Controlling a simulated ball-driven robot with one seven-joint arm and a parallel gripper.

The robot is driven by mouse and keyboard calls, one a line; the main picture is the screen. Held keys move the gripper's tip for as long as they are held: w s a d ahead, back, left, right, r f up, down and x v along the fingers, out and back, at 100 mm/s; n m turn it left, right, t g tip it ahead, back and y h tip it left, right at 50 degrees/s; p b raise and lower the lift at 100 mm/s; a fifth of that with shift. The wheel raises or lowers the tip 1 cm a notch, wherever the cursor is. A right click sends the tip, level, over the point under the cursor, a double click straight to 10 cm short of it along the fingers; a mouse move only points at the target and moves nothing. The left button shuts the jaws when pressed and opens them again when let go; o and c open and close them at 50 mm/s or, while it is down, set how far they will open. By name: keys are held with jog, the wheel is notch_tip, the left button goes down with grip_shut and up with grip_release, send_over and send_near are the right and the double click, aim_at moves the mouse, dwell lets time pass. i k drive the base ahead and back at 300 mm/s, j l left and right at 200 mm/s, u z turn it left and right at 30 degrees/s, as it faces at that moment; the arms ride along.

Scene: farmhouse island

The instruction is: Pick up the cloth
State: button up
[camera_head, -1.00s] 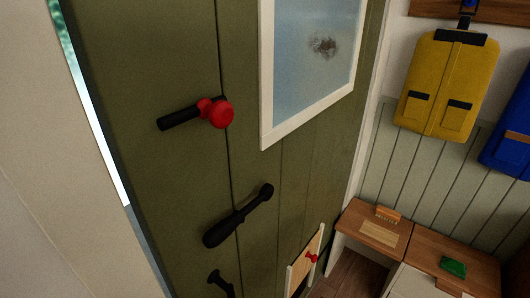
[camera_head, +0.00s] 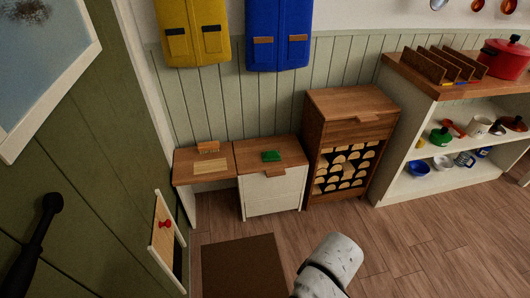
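A white, rounded part of my arm with a black band shows at the bottom, well in front of the cabinet. My gripper itself is not in view.
A wooden log cabinet (camera_head: 345,108) and shelves (camera_head: 405,188) stand right. The green door (camera_head: 75,175) with a smudged pane is at left. A brown mat (camera_head: 242,268) lies on open floor.

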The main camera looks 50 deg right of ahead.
aim_at(269, 156)
jog(key=k+j+u, duration=0.1)
jog(key=k+u, duration=0.2)
jog(key=k, duration=0.35)
jog(key=u, duration=0.45)
jog(key=k+l+u, duration=0.1)
jog(key=u, duration=0.8)
jog(key=k+u, duration=0.1)
jog(key=u, duration=0.35)
jog(key=k+l+u, duration=0.15)
jog(key=k, duration=0.8)
jog(key=z, duration=2.15)
jog(key=i+z, duration=0.1)
jog(key=i, duration=0.25)
